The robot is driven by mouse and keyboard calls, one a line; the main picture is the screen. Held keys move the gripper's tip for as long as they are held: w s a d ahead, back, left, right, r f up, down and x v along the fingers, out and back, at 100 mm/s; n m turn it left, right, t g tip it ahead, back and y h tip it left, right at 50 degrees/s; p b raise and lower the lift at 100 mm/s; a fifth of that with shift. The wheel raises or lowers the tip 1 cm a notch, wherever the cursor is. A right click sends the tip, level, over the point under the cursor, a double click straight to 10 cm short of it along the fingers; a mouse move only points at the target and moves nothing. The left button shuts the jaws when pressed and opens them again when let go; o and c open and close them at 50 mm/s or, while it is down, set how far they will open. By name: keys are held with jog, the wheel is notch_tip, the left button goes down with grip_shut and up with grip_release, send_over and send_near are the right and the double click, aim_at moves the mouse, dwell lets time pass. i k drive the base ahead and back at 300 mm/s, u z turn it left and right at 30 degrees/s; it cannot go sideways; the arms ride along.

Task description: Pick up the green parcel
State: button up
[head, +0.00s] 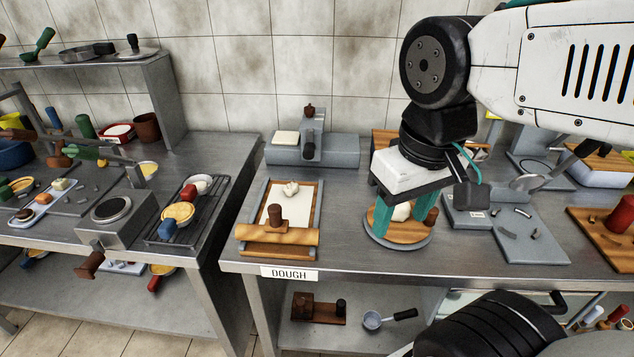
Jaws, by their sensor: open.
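My gripper (398,221) points down over a round wooden board (410,233) on the metal worktop. Its two teal fingers are apart, one on each side of a whitish lump (401,211). I cannot tell whether the fingers touch the lump or the board. I cannot make out a green parcel for certain. My gripper and arm hide part of the worktop behind them. On the left bench stand a green cylinder (85,127) and a green-handled thing (90,152), both far from my gripper.
Left of my gripper is a dough tray (264,190) with a rolling pin, above the DOUGH label (289,274). A grey scale-like machine (312,148) stands behind. On the right are a grey plate (530,236) and a wooden board (590,222). A gap separates the two benches.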

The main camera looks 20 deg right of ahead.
aim_at(291, 188)
jog(key=z, duration=0.05)
jog(key=k, duration=1.25)
jog(key=u, duration=0.6)
jog(key=i, duration=1.6)
jog(key=z, duration=0.4)
